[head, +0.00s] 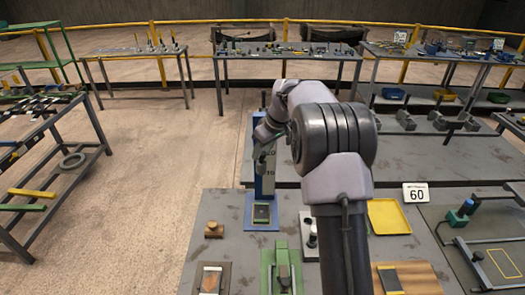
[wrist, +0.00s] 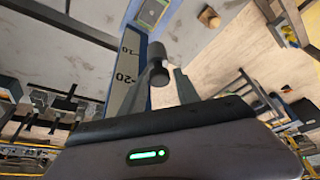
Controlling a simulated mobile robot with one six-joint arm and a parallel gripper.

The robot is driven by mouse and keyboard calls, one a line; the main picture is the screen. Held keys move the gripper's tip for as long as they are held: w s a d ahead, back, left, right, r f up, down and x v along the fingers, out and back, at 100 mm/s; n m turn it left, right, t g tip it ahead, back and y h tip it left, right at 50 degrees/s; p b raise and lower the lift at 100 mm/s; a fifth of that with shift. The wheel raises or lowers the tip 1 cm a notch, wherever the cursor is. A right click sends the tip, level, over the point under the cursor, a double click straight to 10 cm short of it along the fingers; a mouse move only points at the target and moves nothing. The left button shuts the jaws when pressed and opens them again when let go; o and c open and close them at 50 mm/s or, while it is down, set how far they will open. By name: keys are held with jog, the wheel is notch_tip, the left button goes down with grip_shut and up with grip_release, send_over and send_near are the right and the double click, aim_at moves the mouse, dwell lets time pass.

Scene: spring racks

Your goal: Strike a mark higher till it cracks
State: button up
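A tall blue drop tester (head: 265,183) with a pale scale strip stands at the near table's back left. Its base holds a dark pad (head: 261,213) with a light outline. In the wrist view its column (wrist: 122,85) shows the marks 10 and 20. My gripper (head: 264,150) is at the column's upper part and covers some of it. In the wrist view my gripper's fingers (wrist: 166,72) stand apart, with a dark cylindrical knob (wrist: 158,52) at their tips. I cannot tell whether they are shut on it. No crack is visible.
A green press (head: 281,270), a wooden block (head: 214,229), a yellow tray (head: 388,216) and a sign reading 60 (head: 416,194) share the near table. A teal tool (head: 461,213) is at the right. Other racks stand behind and left.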

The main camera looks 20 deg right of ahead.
jog(key=shift+o, duration=0.6)
jog(key=shift+r, duration=0.1)
jog(key=p+v, duration=0.3)
jog(key=v, duration=1.4)
jog(key=shift+r, duration=0.15)
jog(key=s+a+f+m+t+b, duration=0.1)
jog(key=s+a+f+m+b, duration=0.25)
jog(key=s+a+b, duration=0.5)
jog(key=s+a+f+m+b, duration=0.2)
jog(key=s+a+f+b, duration=0.3)
jog(key=s+a, duration=0.65)
jog(key=s+f+m+b, duration=0.3)
jog(key=s+f+b, duration=0.1)
jog(key=s+f, duration=0.7)
jog(key=s, duration=0.3)
jog(key=shift+f+t, duration=0.2)
jog(key=shift+t, duration=0.1)
